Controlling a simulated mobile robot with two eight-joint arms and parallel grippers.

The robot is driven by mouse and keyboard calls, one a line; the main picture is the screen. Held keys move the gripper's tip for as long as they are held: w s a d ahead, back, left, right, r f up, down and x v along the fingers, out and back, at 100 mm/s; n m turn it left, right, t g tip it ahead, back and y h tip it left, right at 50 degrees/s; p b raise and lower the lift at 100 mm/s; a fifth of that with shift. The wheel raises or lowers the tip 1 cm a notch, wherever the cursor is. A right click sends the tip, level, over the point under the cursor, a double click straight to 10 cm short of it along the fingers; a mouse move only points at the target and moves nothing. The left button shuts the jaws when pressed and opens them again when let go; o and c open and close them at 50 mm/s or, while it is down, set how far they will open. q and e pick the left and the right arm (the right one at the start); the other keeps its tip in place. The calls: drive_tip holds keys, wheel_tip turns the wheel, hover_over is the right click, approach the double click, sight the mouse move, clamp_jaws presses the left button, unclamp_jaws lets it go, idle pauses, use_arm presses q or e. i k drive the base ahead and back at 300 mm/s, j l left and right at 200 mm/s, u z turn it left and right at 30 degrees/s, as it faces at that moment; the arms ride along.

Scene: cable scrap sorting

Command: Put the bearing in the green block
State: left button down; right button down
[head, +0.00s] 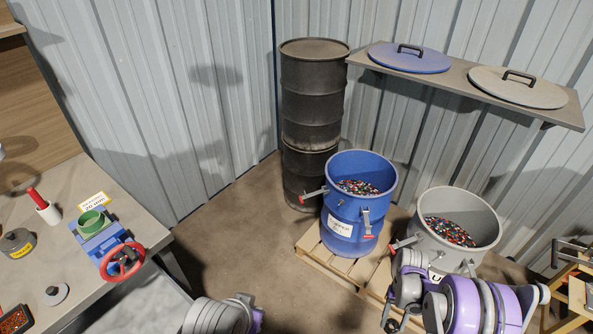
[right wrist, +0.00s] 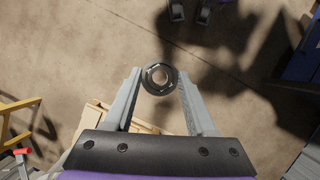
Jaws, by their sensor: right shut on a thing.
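The bearing is a dark ring (right wrist: 149,87) with a round hole, held between the two fingertips of my right gripper (right wrist: 160,80) in the right wrist view. The gripper is shut on it, with bare floor behind. In the head view my right arm is at the lower right, in front of the grey drum; I cannot make out its fingertips or the bearing there. The green block (head: 91,222) sits on top of a blue vise (head: 103,238) on the bench at the left, far from my right arm. My left gripper does not show.
Blue (head: 345,243) and grey (head: 485,222) drums stand on pallets. Open floor lies between bench and drums.

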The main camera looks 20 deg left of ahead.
sight(94, 225)
drive_tip(key=u, duration=1.55)
